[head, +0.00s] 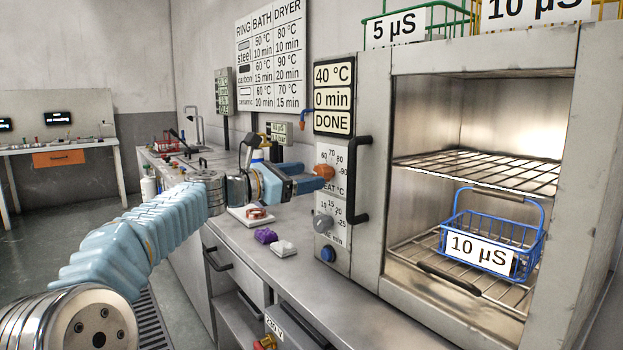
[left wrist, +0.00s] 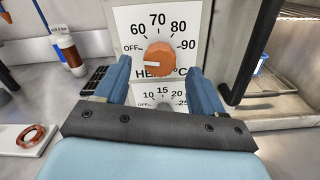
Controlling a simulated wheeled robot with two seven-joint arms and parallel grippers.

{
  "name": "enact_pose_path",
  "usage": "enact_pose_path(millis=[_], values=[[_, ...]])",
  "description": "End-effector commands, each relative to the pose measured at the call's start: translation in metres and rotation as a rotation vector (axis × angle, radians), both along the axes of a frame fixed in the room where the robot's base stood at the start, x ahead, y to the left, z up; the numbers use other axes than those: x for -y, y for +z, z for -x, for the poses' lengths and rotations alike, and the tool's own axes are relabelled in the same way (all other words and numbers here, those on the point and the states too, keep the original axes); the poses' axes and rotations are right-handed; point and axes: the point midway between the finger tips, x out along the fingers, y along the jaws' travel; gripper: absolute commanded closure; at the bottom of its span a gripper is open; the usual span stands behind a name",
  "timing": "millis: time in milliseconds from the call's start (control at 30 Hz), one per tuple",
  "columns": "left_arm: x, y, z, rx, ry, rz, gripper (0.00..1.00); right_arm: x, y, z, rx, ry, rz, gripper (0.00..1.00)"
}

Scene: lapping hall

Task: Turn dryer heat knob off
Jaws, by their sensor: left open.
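The orange heat knob (head: 324,171) is on the dryer's control panel, under a scale running from OFF through 60, 70 and 80 to 90. In the left wrist view the knob (left wrist: 159,57) is ahead between the fingers, with a pale mark near its lower left; I cannot tell its exact setting. My left gripper (head: 312,180) is open and empty, its two blue fingers (left wrist: 160,78) on either side of the knob in the picture. I cannot tell whether they touch it. The dryer display (head: 333,97) reads 40 °C, 0 min, DONE. My right gripper is out of view.
Below are a grey time knob (head: 323,223) and a blue button (head: 328,254). A black door handle (head: 357,180) stands close right of the knob. The open dryer holds a blue basket (head: 494,226). A purple item (head: 266,236) and a white one (head: 284,248) lie on the counter.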

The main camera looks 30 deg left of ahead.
Motion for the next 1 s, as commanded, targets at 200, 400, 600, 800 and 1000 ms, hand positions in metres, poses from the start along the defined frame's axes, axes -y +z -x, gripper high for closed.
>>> enact_pose_path(millis=[200, 400, 600, 800, 1000], values=[[-0.022, -0.003, 0.052, 0.001, 0.004, -0.002, 0.31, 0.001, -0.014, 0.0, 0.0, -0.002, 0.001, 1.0], [-0.037, -0.002, 0.087, 0.0, 0.002, 0.0, 0.31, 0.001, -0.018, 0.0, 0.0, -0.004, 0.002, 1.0], [-0.042, -0.002, 0.101, -0.003, 0.0, 0.001, 0.31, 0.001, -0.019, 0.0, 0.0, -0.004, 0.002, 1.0], [-0.043, -0.001, 0.102, -0.003, 0.0, 0.001, 0.31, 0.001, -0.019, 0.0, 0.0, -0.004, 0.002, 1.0], [-0.043, -0.001, 0.102, -0.001, 0.0, 0.001, 0.31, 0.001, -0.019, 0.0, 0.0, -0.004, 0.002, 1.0]])
